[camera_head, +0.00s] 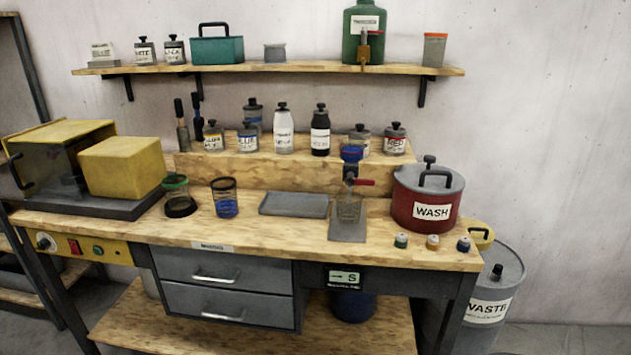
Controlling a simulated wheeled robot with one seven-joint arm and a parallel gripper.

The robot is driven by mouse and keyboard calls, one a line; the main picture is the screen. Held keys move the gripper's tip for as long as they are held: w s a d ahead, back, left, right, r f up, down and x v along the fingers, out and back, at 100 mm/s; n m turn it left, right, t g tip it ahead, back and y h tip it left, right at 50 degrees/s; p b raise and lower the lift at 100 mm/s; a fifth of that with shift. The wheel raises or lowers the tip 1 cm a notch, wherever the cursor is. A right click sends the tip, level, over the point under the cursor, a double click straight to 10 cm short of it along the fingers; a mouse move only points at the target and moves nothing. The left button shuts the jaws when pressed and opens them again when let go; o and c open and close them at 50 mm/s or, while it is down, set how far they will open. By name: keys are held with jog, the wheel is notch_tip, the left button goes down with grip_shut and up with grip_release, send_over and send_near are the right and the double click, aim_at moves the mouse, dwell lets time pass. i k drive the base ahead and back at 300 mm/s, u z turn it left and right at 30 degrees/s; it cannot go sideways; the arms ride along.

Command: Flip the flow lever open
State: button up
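A small red lever (364,182) sticks out to the right from a dark fitting below a blue-topped part (351,153), at the front of the raised wooden step. It looks roughly level. A clear beaker (349,209) stands under it on a grey plate (347,231). A green canister (361,22) on the wall shelf has a brownish tap (364,50) on its front; its handle is too small to read. My gripper is not in view.
A red WASH pot (427,205) stands right of the lever, with several small capped vials (432,242) in front. A grey tray (294,204) and two jars (224,198) (177,196) stand left. Labelled bottles (320,135) line the step behind. A WASTE drum (492,290) stands at the bench's right.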

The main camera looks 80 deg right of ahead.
aim_at(350, 180)
jog(key=u, duration=0.15)
jog(key=i, duration=0.4)
jog(key=z, duration=3.35)
jog(key=k, duration=0.5)
jog(key=u, duration=0.25)
jog(key=i, duration=0.45)
jog(key=u, duration=0.75)
